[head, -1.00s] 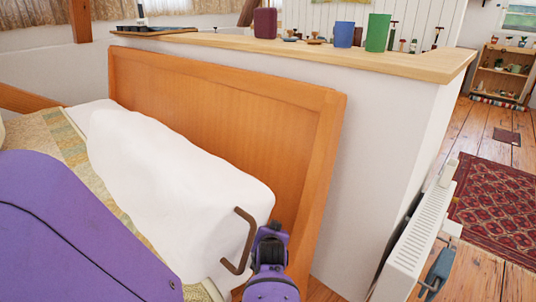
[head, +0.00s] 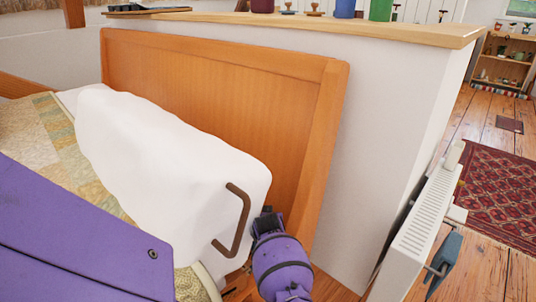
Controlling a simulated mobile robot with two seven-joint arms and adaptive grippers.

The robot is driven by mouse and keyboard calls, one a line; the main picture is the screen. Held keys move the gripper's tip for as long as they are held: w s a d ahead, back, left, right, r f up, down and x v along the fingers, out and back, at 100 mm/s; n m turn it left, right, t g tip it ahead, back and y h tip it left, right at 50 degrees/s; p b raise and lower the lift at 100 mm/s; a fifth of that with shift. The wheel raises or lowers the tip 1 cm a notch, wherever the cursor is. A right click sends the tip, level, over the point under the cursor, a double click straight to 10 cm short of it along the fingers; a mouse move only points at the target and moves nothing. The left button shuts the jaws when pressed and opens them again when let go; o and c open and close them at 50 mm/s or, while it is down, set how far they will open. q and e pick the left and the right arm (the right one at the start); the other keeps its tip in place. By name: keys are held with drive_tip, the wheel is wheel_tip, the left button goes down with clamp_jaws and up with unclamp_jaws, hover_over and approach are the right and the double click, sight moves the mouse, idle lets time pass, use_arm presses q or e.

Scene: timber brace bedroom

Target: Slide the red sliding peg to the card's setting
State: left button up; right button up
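I cannot make out the red sliding peg or the card in the head view. Purple parts of my own body show at the lower left and at the bottom centre, beside the bed's pillow.
A white pillow (head: 165,165) lies against the wooden headboard (head: 220,95). A brown bracket-shaped bar (head: 240,220) stands in front of the pillow's right end. A wooden ledge (head: 420,36) bears cups. A white radiator (head: 415,235) is at right; a red rug (head: 505,195) lies beyond.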

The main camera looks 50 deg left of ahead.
use_arm(q)
clamp_jaws()
idle(0.5)
